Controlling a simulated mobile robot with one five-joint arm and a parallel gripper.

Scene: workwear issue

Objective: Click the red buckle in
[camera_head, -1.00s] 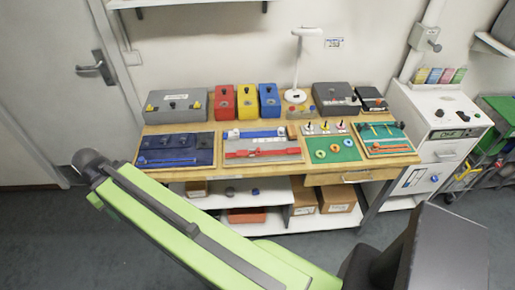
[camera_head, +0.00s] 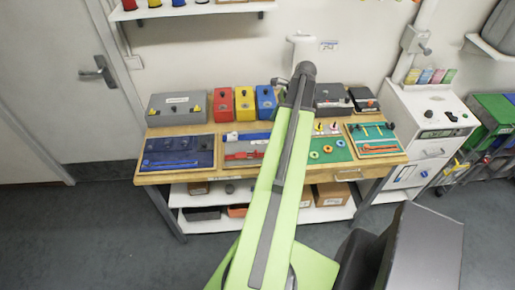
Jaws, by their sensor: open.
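The red buckle (camera_head: 240,156) lies on a grey board near the middle of the workbench. Only its left part shows; my green arm crosses in front and hides the rest. I cannot tell whether its halves are joined. A blue and white strap piece (camera_head: 247,137) lies behind it on the same board, also partly covered. My gripper cannot be made out; only the green arm and its dark upper joint show.
A blue board (camera_head: 178,153) lies left on the workbench (camera_head: 160,178), and green boards (camera_head: 376,139) lie right. A white cabinet (camera_head: 428,115) stands right. Floor before the bench is open.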

